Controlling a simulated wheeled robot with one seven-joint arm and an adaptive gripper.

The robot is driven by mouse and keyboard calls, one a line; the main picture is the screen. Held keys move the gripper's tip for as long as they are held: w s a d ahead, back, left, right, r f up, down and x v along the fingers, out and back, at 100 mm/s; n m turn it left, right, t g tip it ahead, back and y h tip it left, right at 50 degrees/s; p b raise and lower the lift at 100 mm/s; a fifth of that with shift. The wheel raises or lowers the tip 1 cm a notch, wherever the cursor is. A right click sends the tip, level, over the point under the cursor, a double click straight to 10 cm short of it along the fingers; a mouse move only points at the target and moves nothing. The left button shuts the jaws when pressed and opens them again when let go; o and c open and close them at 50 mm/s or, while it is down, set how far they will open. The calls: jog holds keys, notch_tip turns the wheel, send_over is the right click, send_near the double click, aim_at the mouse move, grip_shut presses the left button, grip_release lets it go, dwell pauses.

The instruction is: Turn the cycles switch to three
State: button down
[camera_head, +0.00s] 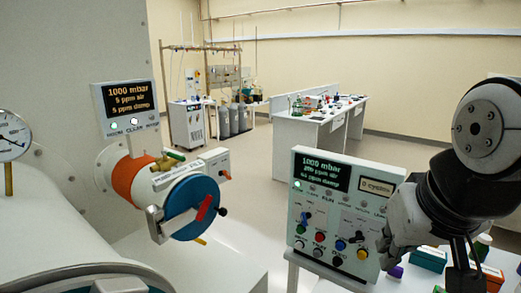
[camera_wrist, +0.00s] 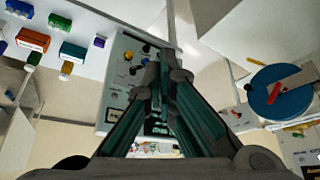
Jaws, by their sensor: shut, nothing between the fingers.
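The control panel (camera_head: 318,215) stands upright in the middle right of the head view, with a green-lettered screen (camera_head: 322,173) and a small display (camera_head: 376,187) reading "0 cycles". A black knob (camera_head: 357,237) sits on its right part; its label is too small to read, so I cannot confirm it is the cycles switch. My gripper (camera_head: 388,240) is shut and empty at the panel's right edge. In the wrist view the panel (camera_wrist: 117,85) lies behind the closed fingertips (camera_wrist: 160,66), which overlap the knob area. Whether they touch a knob, I cannot tell.
Coloured boxes (camera_head: 428,258) lie right of the panel, close under my arm. A blue round hatch with a red handle (camera_head: 205,208) and a second screen box (camera_head: 126,105) are at left. A white lab bench (camera_head: 310,128) stands behind, with open floor around it.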

jog(key=s, duration=0.5)
jog(key=w+d+f+n+g+h+b, duration=0.3)
jog(key=w+f+n+g+h+b, duration=0.1)
jog(key=w+f+b, duration=0.65)
jog(key=n+t+h+b, duration=0.55)
jog(key=h+b, duration=0.35)
jog(key=b, duration=0.3)
send_near(304, 220)
jog(key=s+d, duration=0.3)
jog(key=d, duration=0.2)
jog(key=w+a+f+n+t+h+b, duration=0.1)
jog(key=w+a+f+n+t+b, duration=0.3)
jog(key=a, duration=0.7)
jog(key=shift+m+t, duration=0.65)
jog(key=x, duration=0.7)
jog(key=s+d+x, duration=0.1)
jog(key=x, duration=0.3)
jog(key=shift+r+b, duration=0.15)
jog(key=shift+b, duration=0.15)
jog(key=shift+s+d+r, duration=0.15)
jog(key=shift+s+d, duration=0.15)
jog(key=shift+d, duration=0.15)
